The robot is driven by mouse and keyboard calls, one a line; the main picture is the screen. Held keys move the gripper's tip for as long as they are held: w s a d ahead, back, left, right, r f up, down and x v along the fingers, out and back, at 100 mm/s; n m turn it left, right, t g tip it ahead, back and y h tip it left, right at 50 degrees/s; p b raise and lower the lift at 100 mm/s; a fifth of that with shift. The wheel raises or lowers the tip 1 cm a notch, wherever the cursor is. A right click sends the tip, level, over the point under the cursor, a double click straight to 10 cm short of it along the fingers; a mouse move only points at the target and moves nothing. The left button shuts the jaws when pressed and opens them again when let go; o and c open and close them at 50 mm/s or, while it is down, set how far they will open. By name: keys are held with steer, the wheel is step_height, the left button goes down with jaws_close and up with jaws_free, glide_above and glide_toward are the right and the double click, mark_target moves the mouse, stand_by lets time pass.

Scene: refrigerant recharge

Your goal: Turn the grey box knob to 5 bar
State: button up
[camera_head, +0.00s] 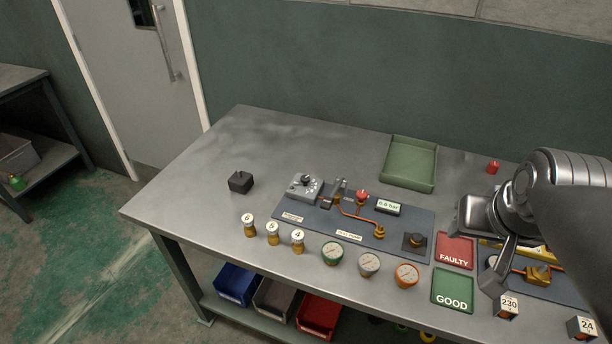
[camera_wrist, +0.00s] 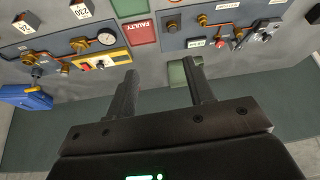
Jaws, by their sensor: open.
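The grey box (camera_head: 305,187) with its dark round knob (camera_head: 307,179) stands at the left end of a dark blue panel on the workbench. The knob's setting is too small to read. A small display (camera_head: 388,207) on the same panel appears to read 0.0 bar. In the wrist view, turned upside down, the grey box (camera_wrist: 264,31) is at the upper right. My gripper (camera_wrist: 160,70) is open and empty, with both fingers apart. In the head view my arm's end is at the right, over the neighbouring panel, well away from the knob.
A red valve knob (camera_head: 362,196) and copper pipe are right of the grey box. Several gauges and numbered brass pieces line the front. A black block (camera_head: 241,182) stands left. A green tray (camera_head: 409,163) is behind. FAULTY (camera_head: 455,249) and GOOD (camera_head: 452,290) trays lie between the panels.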

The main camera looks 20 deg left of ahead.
steer(key=w+a+n, duration=0.2)
steer(key=w+a, duration=0.5)
steer(key=w, duration=0.1)
steer(key=n+g+y, duration=0.2)
steer(key=n, duration=0.2)
glide_above(305, 178)
steer(key=s+d, duration=0.3)
steer(key=s, duration=0.1)
step_height(305, 178, down, 12)
steer(key=x, duration=1)
steer(key=shift+w+a, duration=0.15)
steer(key=shift+w, duration=0.15)
steer(key=shift+c, duration=0.5)
steer(key=c, duration=0.9)
